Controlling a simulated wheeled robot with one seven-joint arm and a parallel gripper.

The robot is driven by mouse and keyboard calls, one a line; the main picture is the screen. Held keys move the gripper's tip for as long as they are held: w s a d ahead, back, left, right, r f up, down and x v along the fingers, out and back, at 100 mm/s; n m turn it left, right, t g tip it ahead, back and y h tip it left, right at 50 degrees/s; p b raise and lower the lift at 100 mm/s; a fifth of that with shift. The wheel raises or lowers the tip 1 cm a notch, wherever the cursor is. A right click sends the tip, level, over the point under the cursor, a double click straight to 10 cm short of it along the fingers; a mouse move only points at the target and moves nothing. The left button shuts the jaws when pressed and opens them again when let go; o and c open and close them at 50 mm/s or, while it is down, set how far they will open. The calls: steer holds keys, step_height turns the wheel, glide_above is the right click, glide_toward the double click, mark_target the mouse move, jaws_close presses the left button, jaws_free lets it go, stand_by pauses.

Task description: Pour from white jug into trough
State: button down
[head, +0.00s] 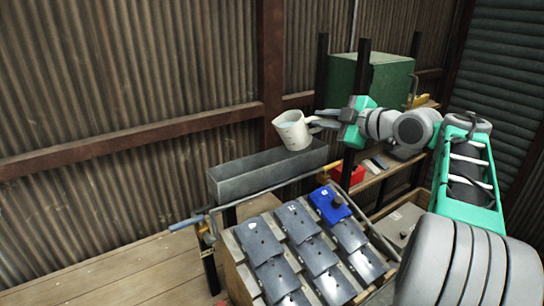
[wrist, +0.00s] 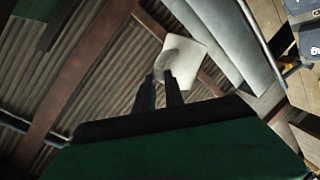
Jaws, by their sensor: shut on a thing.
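The white jug (head: 292,131) is held in the air above the far right end of the grey trough (head: 255,178), tilted with its mouth toward the upper left. Something bluish shows inside its mouth. My gripper (head: 318,124) is shut on the jug from its right side. In the wrist view the jug (wrist: 182,60) sits at the tips of the two dark fingers (wrist: 160,80). The trough is long, narrow and open-topped. I cannot see its floor well enough to tell what is in it, and no stream shows between jug and trough.
A rack of several grey plates (head: 310,250) with a blue block (head: 329,204) stands in front of the trough. A shelf at right holds a red box (head: 347,176) and a green box (head: 370,85). A corrugated wall (head: 120,80) is behind; wooden floor (head: 110,275) is clear at left.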

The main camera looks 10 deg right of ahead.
steer(key=shift+r, duration=0.15)
steer(key=shift+w+a+r+n+g+h+p, duration=0.15)
steer(key=shift+a+r+n+g+h+p, duration=0.15)
steer(key=shift+r, duration=0.1)
stand_by(0.4)
steer(key=shift+w+a+r+g+h, duration=0.15)
steer(key=shift+a+r+g+h, duration=0.15)
steer(key=shift+r+h, duration=0.1)
steer(key=shift+n, duration=0.3)
steer(key=shift+w+a+r+g+h+p, duration=0.2)
steer(key=shift+a+g+h+p, duration=0.1)
steer(key=shift+a+p, duration=0.1)
steer(key=shift+r+n, duration=0.1)
steer(key=shift+n, duration=0.2)
steer(key=shift+w+a+r+g+h, duration=0.15)
steer(key=shift+a+g+h, duration=0.25)
